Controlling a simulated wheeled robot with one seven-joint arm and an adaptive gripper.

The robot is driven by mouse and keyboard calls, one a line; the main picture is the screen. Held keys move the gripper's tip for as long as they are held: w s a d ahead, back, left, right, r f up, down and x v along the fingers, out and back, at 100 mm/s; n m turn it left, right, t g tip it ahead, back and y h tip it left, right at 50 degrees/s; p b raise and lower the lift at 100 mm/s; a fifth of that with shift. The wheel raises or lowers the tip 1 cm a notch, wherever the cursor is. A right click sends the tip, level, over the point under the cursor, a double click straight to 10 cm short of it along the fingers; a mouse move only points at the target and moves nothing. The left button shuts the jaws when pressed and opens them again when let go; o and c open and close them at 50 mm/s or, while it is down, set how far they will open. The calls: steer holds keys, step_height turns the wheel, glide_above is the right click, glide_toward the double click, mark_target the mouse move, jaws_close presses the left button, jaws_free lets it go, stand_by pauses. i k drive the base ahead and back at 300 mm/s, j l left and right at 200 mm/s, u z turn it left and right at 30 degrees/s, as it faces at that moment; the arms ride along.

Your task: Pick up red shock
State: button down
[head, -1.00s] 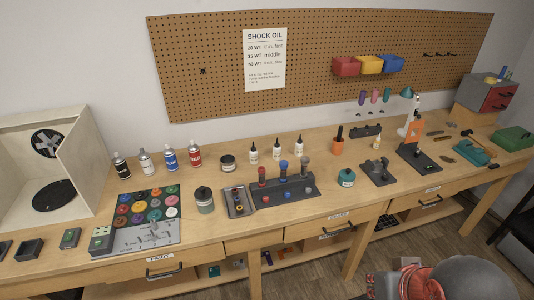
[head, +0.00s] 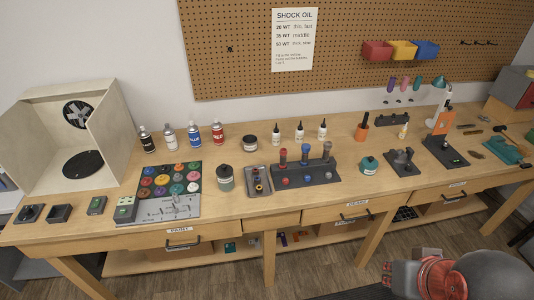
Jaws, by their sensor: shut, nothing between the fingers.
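The red shock (head: 283,157) stands upright at the left end of a dark stand (head: 310,176) on the workbench. A blue shock (head: 305,153) and a grey shock (head: 327,150) stand upright to its right in the same stand. Red, blue and grey round marks show on the stand's front. Nothing touches the red shock from outside the stand. Only part of my arm shows at the bottom right, well away from the stand. My gripper's fingers cannot be made out in the head view.
A small tray (head: 248,188) with parts and a dark jar (head: 225,177) stand left of the stand. White oil bottles (head: 299,133) stand behind it. A teal jar (head: 368,165) is to the right. Bench front (head: 310,205) before the stand is mostly clear.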

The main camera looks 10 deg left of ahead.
mark_target(283, 162)
steer(key=i+j, duration=0.15)
steer(key=j, duration=0.15)
steer(key=i+j, duration=0.1)
steer(key=j, duration=0.25)
steer(key=i+j, duration=0.15)
steer(key=j, duration=0.15)
steer(key=i+j+u, duration=0.1)
steer(key=j, duration=0.2)
